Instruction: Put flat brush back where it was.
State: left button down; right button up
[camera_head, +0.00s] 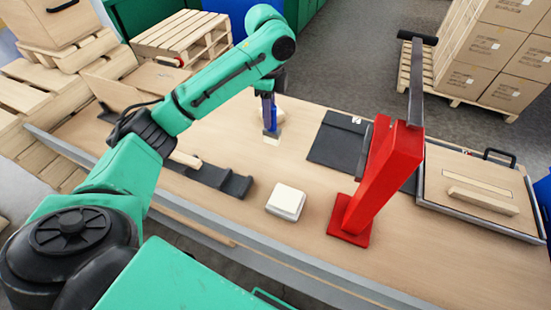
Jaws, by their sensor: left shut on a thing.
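The flat brush (269,114) has a blue body and a pale lower end. It hangs roughly upright below my left gripper (268,94), which is dark, partly hidden by my arm, and shut on the brush's upper part. The brush's pale end points down at the wooden tabletop; whether it touches I cannot tell. A black holder (222,181) with raised humps lies along the near left edge of the table, partly hidden behind my left arm. My right gripper is not in view.
A white block (286,201) sits near the front edge. A tall red press (376,180) with a grey lever stands right of it. A dark mat (335,143) lies behind. A framed tray (480,212) with wooden pieces is at right. Bare tabletop lies between holder and mat.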

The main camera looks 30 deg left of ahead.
pick_arm(q)
notch_tip(320, 180, down, 16)
jog(key=s+p, duration=0.1)
jog(key=p, duration=0.1)
jog(key=shift+s+f, duration=0.25)
jog(key=shift+s, duration=0.05)
jog(key=c, duration=0.6)
grip_release()
jog(key=shift+w+f, duration=0.1)
jog(key=shift+w, duration=0.05)
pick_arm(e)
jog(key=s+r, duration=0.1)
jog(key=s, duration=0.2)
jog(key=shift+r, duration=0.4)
